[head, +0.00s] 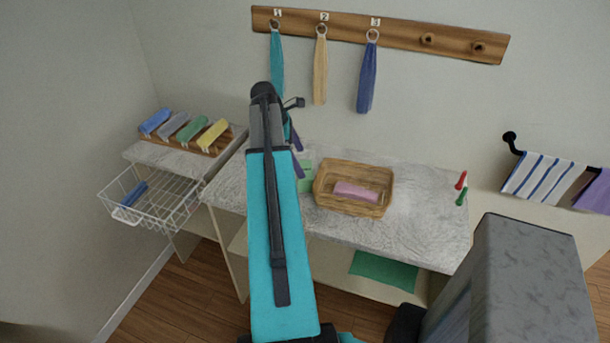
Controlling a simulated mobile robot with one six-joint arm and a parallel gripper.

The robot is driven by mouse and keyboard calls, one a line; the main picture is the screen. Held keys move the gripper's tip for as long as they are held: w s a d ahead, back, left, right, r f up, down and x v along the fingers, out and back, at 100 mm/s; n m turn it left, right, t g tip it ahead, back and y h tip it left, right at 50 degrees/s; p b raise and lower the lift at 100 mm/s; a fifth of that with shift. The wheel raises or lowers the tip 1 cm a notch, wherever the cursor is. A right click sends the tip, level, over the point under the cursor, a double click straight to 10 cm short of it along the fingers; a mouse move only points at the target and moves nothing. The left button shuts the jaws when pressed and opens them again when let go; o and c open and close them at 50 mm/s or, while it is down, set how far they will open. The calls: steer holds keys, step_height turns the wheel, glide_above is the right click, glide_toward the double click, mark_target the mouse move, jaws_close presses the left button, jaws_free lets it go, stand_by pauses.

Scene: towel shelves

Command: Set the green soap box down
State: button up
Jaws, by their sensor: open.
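A light green box-like thing (305,176), which looks like the green soap box, is on the grey counter (420,215), just left of the wicker basket. Its left part is hidden behind my arm, so I cannot see its full shape. My gripper (297,155) is mostly hidden by my arm. Its dark purple fingers show above and beside the green thing, and they are open. I cannot tell whether they touch it.
The wicker basket (324,201) holds a pink block (356,191). Red (461,180) and green (461,197) small items stand at the counter's right edge. A wire basket (178,210) is at the left, below rolled towels. The counter right of the wicker basket is mostly clear.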

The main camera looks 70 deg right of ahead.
mark_target(305, 170)
steer(key=shift+s+d+f, duration=0.1)
steer(key=shift+s+f, duration=0.15)
steer(key=shift+f, duration=0.45)
steer(key=shift+p+x, duration=1.25)
steer(key=shift+x, duration=1.35)
steer(key=shift+w, duration=0.15)
steer(key=c, duration=1.2)
steer(key=shift+r, duration=0.15)
step_height(305, 170, up, 18)
steer(key=b, duration=0.4)
steer(key=shift+b, duration=0.35)
